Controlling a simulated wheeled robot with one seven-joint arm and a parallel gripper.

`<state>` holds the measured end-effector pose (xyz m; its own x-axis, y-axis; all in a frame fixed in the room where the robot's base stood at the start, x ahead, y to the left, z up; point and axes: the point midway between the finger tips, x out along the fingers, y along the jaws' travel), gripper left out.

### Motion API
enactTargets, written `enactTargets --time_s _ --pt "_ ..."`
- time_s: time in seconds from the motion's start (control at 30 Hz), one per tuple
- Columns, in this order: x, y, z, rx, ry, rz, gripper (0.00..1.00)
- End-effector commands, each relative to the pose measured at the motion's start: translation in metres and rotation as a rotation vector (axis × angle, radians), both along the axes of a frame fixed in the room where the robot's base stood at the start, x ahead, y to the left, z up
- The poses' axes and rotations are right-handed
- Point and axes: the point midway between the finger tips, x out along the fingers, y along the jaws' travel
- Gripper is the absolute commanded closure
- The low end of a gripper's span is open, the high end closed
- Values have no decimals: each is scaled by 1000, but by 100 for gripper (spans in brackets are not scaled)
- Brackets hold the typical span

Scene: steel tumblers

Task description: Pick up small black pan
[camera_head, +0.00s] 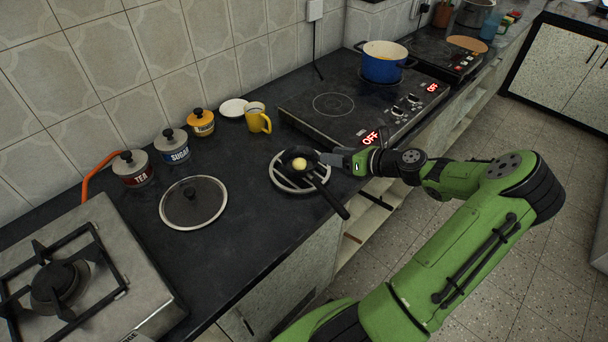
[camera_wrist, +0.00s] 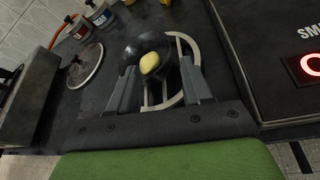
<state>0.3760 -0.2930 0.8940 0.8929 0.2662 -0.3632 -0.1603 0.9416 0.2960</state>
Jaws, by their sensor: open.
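The small black pan (camera_head: 289,157) sits on a round metal trivet (camera_head: 277,181) on the dark counter, its handle pointing to the lower right. A small yellow, rounded item (camera_head: 299,164) lies in the pan. My gripper (camera_head: 324,159) is open, at the pan's right side above the handle. In the wrist view the two fingers of my gripper (camera_wrist: 158,85) are spread apart, with the near part of the pan (camera_wrist: 132,54) between and just beyond them. I cannot tell whether the fingers touch the pan.
A glass lid (camera_head: 193,203) lies left of the trivet. Several labelled jars (camera_head: 172,146), a yellow mug (camera_head: 257,118) and a white saucer (camera_head: 233,107) stand behind. An induction hob (camera_head: 350,105) with a blue pot (camera_head: 383,64) is at the right, a gas hob (camera_head: 75,270) at the left.

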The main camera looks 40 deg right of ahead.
Motion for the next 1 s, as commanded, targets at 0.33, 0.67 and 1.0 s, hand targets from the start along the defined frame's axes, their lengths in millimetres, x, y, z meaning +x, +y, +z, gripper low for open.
enactTargets --time_s 0.33,0.67,1.0 --pt "54 16 -26 -1 1 3 51" --pt "94 25 -43 -2 2 2 51" --pt "93 24 -41 -2 3 2 80"
